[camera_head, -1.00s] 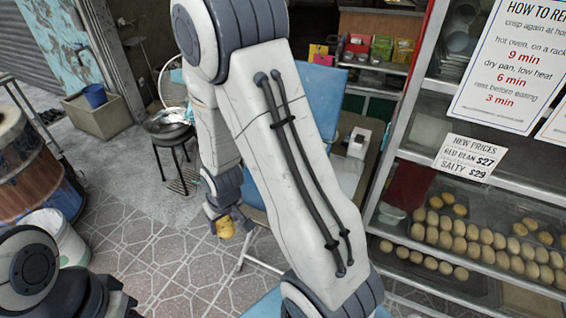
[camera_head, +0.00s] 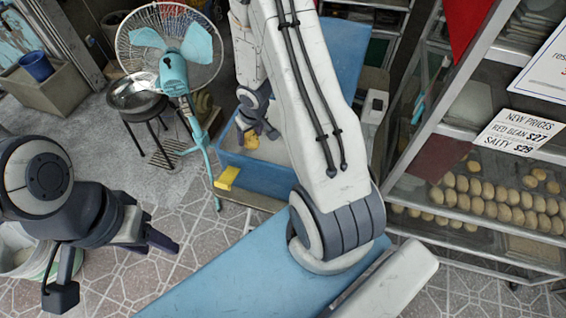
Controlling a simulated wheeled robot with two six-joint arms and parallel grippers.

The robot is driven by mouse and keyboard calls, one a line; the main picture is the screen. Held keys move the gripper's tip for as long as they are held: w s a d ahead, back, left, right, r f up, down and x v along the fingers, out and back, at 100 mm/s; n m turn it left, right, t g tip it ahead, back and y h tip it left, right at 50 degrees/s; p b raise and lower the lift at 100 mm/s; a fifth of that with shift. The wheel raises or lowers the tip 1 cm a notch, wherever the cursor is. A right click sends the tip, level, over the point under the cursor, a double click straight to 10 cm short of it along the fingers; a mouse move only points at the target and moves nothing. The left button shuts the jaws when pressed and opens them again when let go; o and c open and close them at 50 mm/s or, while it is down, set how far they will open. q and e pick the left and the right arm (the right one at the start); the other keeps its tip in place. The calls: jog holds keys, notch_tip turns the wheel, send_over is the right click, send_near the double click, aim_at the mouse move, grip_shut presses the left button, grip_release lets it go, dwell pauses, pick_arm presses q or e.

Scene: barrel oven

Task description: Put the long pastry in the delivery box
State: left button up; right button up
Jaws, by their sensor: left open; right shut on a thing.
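My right gripper (camera_head: 258,128) is shut on a small golden-yellow thing (camera_head: 251,140), which looks like the long pastry; the fingers hide much of it. It hangs over or within the open blue box (camera_head: 250,186), which looks like the delivery box. I cannot tell whether the pastry touches the box. A yellow piece (camera_head: 227,178) shows at the box's near left corner. My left gripper (camera_head: 112,265) is open and empty, with its fingers spread, at the lower left over the tiled floor.
A standing fan (camera_head: 174,72) is left of the box, beside a wok (camera_head: 137,94) on a stand. A glass display case with rows of buns (camera_head: 485,203) stands at the right. A blue surface (camera_head: 215,285) lies below my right arm. A white bucket (camera_head: 18,250) is at lower left.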

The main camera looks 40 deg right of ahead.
jog(key=b, duration=0.1)
send_over(265, 159)
jog(key=s, duration=0.1)
notch_tip(265, 159, down, 5)
notch_tip(265, 159, down, 7)
jog(key=b, duration=0.5)
jog(key=shift+d+r, duration=0.1)
jog(key=shift+r, duration=0.05)
jog(key=shift+f+b, duration=1.75)
jog(key=shift+f, duration=0.55)
jog(key=o, duration=1.4)
jog(key=shift+c, duration=0.2)
jog(key=shift+r, duration=0.1)
